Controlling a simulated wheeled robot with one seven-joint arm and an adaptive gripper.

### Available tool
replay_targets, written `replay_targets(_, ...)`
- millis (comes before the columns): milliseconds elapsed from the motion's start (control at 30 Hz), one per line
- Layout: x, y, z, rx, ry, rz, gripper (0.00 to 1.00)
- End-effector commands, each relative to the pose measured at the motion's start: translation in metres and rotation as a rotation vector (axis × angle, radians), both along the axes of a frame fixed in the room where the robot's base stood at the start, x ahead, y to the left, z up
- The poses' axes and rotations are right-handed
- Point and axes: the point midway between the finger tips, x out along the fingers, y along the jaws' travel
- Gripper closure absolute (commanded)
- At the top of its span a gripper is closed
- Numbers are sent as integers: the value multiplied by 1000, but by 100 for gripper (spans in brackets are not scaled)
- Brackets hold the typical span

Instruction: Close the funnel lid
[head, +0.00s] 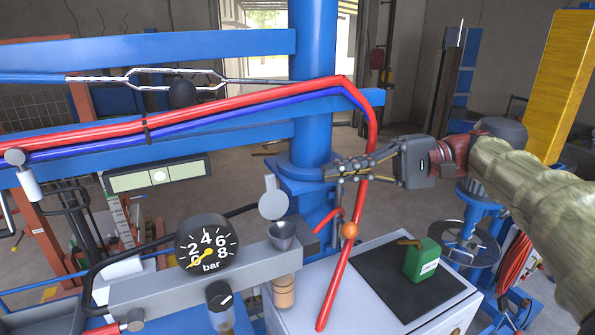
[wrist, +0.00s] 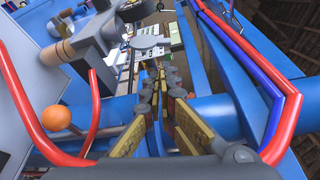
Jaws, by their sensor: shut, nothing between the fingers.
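The funnel (head: 282,236) is a small grey cup on top of a grey bar. Its lid (head: 273,203), a light grey disc with a tab, stands raised above the funnel's left rim, so the funnel is open. My gripper (head: 332,172) reaches in from the right, in front of the blue column, above and right of the lid and apart from it in the picture. Its fingers are together and empty. In the wrist view the fingertips (wrist: 165,72) point toward the grey bar area; a grey disc beyond them looks like the lid (wrist: 142,42).
A red hose (head: 349,262) runs down beside my gripper, with an orange ball (head: 350,231) near it. A pressure gauge (head: 205,242) stands left of the funnel. A green canister (head: 423,262) stands on the white cabinet (head: 320,305). Blue beams cross behind.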

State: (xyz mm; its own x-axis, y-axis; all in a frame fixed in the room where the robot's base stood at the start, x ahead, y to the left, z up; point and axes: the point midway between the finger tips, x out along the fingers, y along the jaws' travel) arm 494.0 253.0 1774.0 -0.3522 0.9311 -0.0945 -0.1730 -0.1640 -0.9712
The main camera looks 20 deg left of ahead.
Motion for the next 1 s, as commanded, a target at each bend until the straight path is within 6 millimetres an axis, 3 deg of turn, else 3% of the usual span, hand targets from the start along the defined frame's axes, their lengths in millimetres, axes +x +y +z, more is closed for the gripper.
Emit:
replay_targets(167, -1, 8, 5, 25, 1, 14, 100)
replay_targets(700, -31, 84, -2, 22, 1, 12, 100)
replay_targets(1000, -34, 93, -4, 21, 2, 10, 100)
